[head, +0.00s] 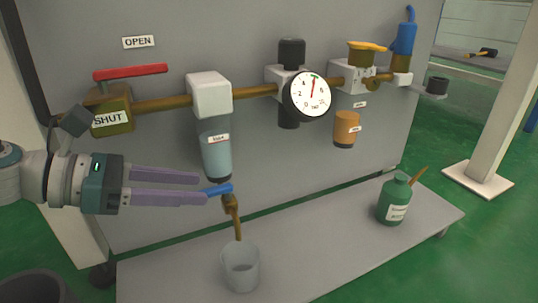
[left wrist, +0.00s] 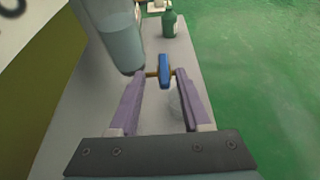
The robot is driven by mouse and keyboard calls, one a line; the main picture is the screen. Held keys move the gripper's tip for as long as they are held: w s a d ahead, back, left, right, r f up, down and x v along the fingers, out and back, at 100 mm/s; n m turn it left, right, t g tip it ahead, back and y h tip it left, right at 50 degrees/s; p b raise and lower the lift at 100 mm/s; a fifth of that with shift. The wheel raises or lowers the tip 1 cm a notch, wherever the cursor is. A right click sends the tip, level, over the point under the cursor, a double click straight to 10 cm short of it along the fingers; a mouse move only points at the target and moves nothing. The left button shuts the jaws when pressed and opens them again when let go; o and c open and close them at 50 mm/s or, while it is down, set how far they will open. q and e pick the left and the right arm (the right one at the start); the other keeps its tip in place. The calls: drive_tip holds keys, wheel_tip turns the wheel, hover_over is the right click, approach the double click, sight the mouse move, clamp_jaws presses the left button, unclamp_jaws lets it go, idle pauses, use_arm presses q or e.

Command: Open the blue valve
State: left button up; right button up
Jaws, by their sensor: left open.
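The blue valve handle (head: 217,189) sits on a small brass tap (head: 232,205) that points down above the shelf. In the left wrist view the blue handle (left wrist: 164,70) shows between and just beyond the fingertips. My left gripper (head: 205,189) comes in from the left, open, with its purple fingers level and their tips at the near end of the handle. The left gripper also shows in the left wrist view (left wrist: 157,78), with its fingers apart. I cannot tell whether a finger touches the handle. My right gripper is not in view.
A clear cup (head: 241,267) stands on the grey shelf (head: 330,262) below the tap. A clear filter bowl (head: 216,150) hangs just above my fingers. A red lever (head: 130,72), a pressure gauge (head: 309,94) and a green bottle (head: 394,200) are farther off.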

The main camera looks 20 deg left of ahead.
use_arm(q)
drive_tip(key=shift+s+d+f, duration=0.1)
drive_tip(key=shift+s+d, duration=0.15)
drive_tip(key=shift+c, duration=0.8)
clamp_jaws()
